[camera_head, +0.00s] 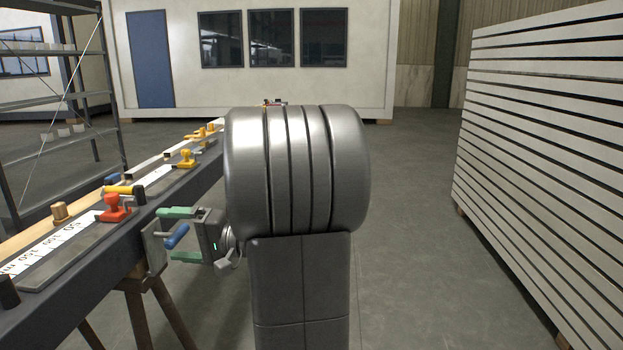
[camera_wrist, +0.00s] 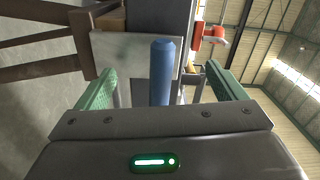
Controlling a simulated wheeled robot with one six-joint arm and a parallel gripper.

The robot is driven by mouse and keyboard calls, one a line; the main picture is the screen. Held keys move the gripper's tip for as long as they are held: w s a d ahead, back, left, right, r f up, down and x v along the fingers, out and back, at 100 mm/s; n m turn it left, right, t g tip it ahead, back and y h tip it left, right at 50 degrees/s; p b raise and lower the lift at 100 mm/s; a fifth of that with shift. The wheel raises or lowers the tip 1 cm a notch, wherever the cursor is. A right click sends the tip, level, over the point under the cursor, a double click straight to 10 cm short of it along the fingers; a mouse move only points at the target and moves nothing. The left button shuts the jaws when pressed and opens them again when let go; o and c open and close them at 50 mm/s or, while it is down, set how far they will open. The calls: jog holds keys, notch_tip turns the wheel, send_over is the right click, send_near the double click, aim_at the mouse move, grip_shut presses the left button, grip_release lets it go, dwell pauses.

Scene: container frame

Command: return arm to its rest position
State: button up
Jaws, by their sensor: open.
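My gripper (camera_head: 172,235) stands beside the bench's near side, with its two green fingers apart, one above the other. In the wrist view my gripper (camera_wrist: 158,75) is also open, a green finger on each side. A blue cylindrical handle (camera_head: 177,237) lies between the fingers, and it also shows in the wrist view (camera_wrist: 162,72) with gaps to both sides. The handle stands out from a light grey plate (camera_wrist: 120,55) at the bench side. The large metal joint and dark column at the picture's middle are mine and hide part of the bench.
The long dark bench (camera_head: 95,275) holds a red clamp-like piece (camera_head: 115,207), yellow pieces (camera_head: 186,158) and a ruler strip (camera_head: 45,248). A stack of pale panels (camera_head: 540,130) stands at the right. A metal shelf (camera_head: 50,105) stands at the left. The floor (camera_head: 410,240) between column and panels is clear.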

jog(key=shift+r+m+p, duration=0.2)
jog(key=shift+m+p, duration=0.6)
jog(key=shift+p, duration=0.4)
jog(key=shift+f+m+p, duration=0.15)
jog(key=shift+m+p, duration=0.35)
jog(key=shift+p, duration=0.1)
jog(key=shift+f, duration=0.1)
jog(key=shift+s+d, duration=0.1)
